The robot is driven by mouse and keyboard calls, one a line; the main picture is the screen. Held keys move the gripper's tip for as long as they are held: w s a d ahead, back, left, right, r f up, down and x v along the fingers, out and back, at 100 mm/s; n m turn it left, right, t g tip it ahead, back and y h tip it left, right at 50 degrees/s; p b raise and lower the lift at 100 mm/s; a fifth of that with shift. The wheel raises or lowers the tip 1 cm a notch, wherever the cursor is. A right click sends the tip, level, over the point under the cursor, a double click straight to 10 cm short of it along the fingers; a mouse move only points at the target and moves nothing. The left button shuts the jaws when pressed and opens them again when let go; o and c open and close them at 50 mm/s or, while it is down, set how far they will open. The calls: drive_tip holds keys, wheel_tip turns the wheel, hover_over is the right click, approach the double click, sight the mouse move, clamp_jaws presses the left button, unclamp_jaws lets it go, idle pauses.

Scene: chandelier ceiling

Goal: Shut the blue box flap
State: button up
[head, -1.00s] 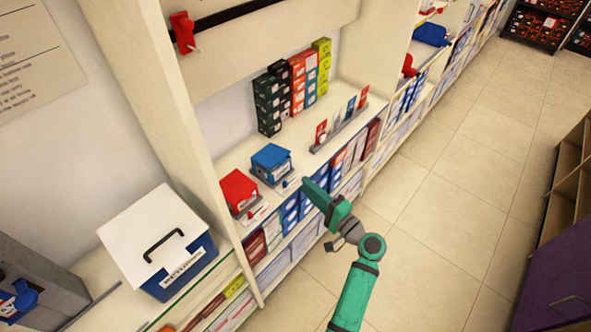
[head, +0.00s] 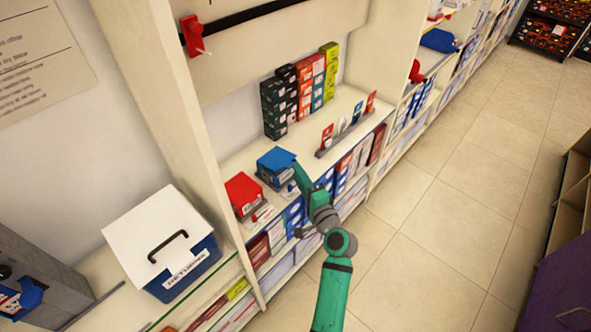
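The blue box (head: 274,161) stands on the shelf, beside a red box. Its blue top shows, but it is too small to tell how far its flap stands open. My gripper (head: 296,171) is at the right front edge of the blue box, its tip overlapping the box's front in the picture. I cannot tell whether it touches the box. The fingers are seen end-on and small, so their opening does not show. My gripper hides part of the box's front right side.
The red box (head: 243,189) is close on the left. Stacked small boxes (head: 301,89) stand behind, and a low rack with cards (head: 346,133) is to the right. A white-lidded returns box (head: 163,236) sits on the left counter. The tiled floor (head: 430,225) at right is clear.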

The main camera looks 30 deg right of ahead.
sight(279, 160)
drive_tip(key=shift+w+d, duration=0.2)
drive_tip(key=shift+w, duration=1.15)
clamp_jaws()
drive_tip(key=shift+r, duration=0.1)
idle(0.4)
